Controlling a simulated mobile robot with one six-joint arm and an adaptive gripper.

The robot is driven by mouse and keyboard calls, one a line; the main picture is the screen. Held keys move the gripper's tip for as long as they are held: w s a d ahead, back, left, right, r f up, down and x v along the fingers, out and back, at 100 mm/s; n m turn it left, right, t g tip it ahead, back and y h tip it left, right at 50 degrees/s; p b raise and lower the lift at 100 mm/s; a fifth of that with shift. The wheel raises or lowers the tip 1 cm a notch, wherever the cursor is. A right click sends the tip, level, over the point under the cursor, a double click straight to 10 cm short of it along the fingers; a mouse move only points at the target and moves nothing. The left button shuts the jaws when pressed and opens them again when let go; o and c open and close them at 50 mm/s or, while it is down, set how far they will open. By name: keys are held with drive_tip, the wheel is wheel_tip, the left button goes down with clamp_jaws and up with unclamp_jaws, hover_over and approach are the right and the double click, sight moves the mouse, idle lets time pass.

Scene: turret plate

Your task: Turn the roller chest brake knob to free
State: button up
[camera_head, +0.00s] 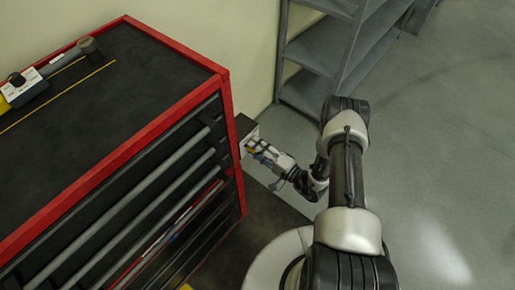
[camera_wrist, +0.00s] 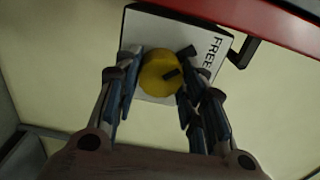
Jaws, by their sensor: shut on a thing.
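The roller chest (camera_head: 228,97) is red and black and fills the left of the head view. The yellow brake knob (camera_wrist: 158,78) sits on a white plate (camera_wrist: 134,28) in the wrist view, with the word FREE printed at the plate's right side. A dark mark on the knob's face points to the right and slightly up. My gripper (camera_wrist: 160,76) is shut on the knob, one finger on each side. In the head view my gripper (camera_head: 262,151) is at the chest's right side, and the knob is mostly hidden there.
A dark hook-like bracket (camera_wrist: 243,52) is right of the plate, below the red chest edge (camera_wrist: 265,22). A grey shelf unit (camera_head: 325,50) stands behind the arm. A control box (camera_head: 22,86) lies on the chest top. The floor at right is clear.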

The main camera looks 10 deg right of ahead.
drive_tip(key=o, duration=1.1)
drive_tip(key=shift+c, duration=0.2)
drive_tip(key=v, duration=1.2)
